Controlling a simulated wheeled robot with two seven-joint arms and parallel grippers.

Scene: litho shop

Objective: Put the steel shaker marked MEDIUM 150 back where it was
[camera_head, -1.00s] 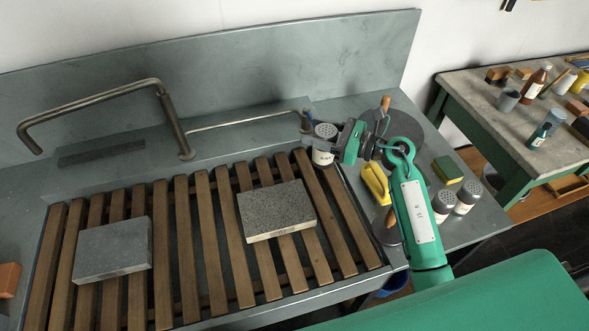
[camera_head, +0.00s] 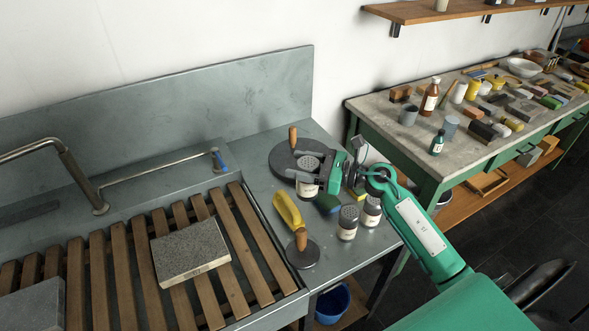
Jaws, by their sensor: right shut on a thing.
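My right gripper (camera_head: 322,178) is shut on a steel shaker (camera_head: 308,188) with a perforated grey top and a pale label. The label is too small to read. The held shaker is upright and overlaps the dark round disc (camera_head: 281,163) with a wooden handle behind it. I cannot tell its exact height above the surface. Two similar shakers stand close together to the front right: one shaker (camera_head: 347,224) and another shaker (camera_head: 371,211). Their labels are also unreadable. My left gripper is not in view.
The slatted rack (camera_head: 121,262) carries a speckled stone slab (camera_head: 190,253). A cluttered workbench (camera_head: 372,107) stands at the right.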

